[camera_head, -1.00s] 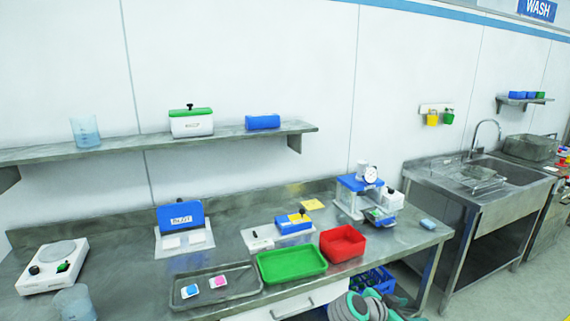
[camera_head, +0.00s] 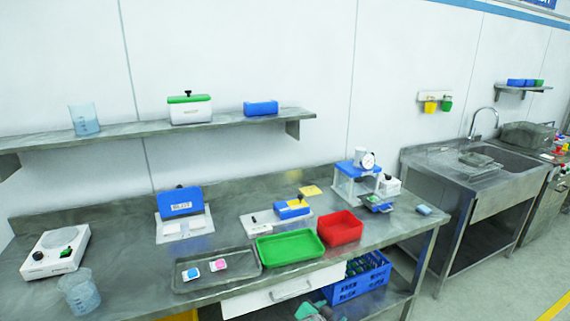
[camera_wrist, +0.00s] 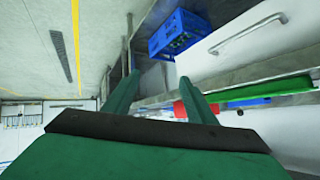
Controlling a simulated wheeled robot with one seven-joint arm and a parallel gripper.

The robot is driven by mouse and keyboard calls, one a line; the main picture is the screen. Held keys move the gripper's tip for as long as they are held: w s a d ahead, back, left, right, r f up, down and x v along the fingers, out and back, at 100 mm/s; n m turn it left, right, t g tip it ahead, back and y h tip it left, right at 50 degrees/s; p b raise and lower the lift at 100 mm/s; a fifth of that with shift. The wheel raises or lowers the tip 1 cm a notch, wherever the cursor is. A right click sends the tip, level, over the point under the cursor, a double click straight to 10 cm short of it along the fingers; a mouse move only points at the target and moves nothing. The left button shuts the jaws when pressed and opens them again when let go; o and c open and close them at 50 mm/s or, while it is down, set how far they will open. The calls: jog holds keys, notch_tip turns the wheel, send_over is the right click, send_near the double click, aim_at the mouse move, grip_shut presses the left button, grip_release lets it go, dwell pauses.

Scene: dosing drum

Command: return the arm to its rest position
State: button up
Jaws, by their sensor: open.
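My gripper (camera_wrist: 160,80) shows in the wrist view as two green fingers spread apart with nothing between them. It is tilted, with the bench's drawer front and the blue crate (camera_wrist: 181,35) beyond the fingers. In the head view only a small teal and grey part of my arm shows at the bottom edge, in front of the bench (camera_head: 225,232). The rest of the arm is out of the picture.
On the bench stand a green tray (camera_head: 290,247), a red bin (camera_head: 340,228), a dark tray (camera_head: 245,261) and a beaker (camera_head: 80,292) near the front edge. The blue crate (camera_head: 358,283) is below. Floor at right (camera_head: 475,285) is clear.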

jog(key=s+a+f+n+t+y, duration=0.1)
jog(key=s+a+f+y, duration=0.2)
jog(key=a, duration=0.4)
jog(key=s+a+f+n+t, duration=0.1)
jog(key=s+a+f, duration=0.1)
jog(key=s+a, duration=0.35)
jog(key=s+a+f+n+t+y, duration=0.1)
jog(key=s+a+f+y, duration=0.2)
jog(key=a, duration=0.5)
jog(key=s+a+t, duration=0.1)
jog(key=s+a, duration=0.1)
jog(key=s, duration=0.6)
jog(key=s+d+n+t, duration=0.1)
jog(key=s+d+n, duration=0.1)
jog(key=s, duration=1.5)
jog(key=s+d+r+n, duration=0.2)
jog(key=s+d+r, duration=0.1)
jog(key=s, duration=0.3)
jog(key=s+d+r+n+t, duration=0.1)
jog(key=s+d+r+n, duration=0.1)
jog(key=s+r, duration=0.3)
jog(key=shift+s+d+r+h, duration=0.25)
jog(key=shift+s+d, duration=0.35)
jog(key=shift+s, duration=0.65)
jog(key=shift+c, duration=0.2)
